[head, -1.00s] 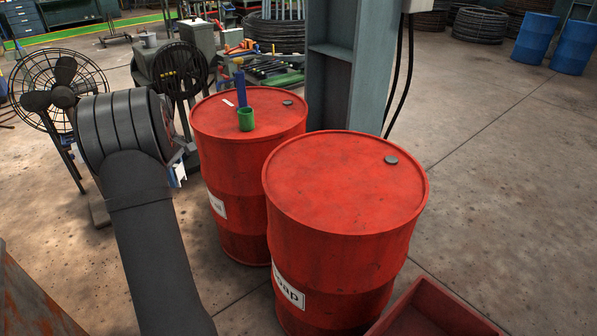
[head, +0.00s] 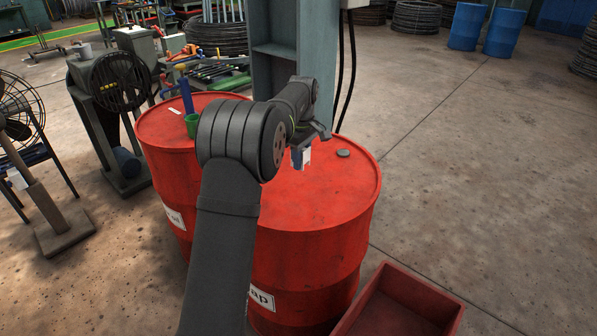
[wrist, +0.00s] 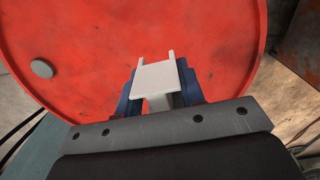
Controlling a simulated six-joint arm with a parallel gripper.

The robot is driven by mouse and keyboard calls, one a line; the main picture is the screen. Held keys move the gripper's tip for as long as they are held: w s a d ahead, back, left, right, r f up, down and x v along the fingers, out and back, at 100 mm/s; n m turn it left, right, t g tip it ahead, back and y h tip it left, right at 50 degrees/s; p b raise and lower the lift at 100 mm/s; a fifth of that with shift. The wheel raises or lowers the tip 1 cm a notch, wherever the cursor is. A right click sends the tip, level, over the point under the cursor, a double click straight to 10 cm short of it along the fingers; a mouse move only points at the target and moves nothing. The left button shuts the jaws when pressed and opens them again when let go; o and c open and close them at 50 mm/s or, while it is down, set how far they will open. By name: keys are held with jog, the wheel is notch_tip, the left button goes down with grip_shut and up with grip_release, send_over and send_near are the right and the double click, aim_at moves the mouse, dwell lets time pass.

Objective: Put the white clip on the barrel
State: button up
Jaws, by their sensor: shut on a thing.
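My gripper (head: 300,157) is shut on the white clip (wrist: 158,78), which sits between its blue fingers in the wrist view. The clip has a flat plate with two prongs pointing away from me. In the head view a little of the clip (head: 306,156) shows beside a blue finger, over the lid of the front red barrel (head: 325,205). That lid also fills much of the wrist view (wrist: 90,40). The height of the clip above the lid is hard to tell. My arm hides the lid's left part.
A second red barrel (head: 163,165) stands behind left, with a green cup (head: 192,124) and an upright blue rod (head: 186,95) on top. A grey cap (head: 343,153) sits on the front lid. A post (head: 290,50) rises behind. A red bin (head: 400,305) stands front right.

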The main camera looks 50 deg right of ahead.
jog(key=s+d+m, duration=0.1)
jog(key=s+d, duration=0.4)
jog(key=s, duration=0.4)
send_over(307, 182)
notch_tip(307, 182, down, 6)
jog(key=shift+f, duration=2.25)
jog(key=shift+f, duration=0.1)
jog(key=o, duration=1)
jog(key=shift+c, duration=0.2)
notch_tip(307, 182, up, 12)
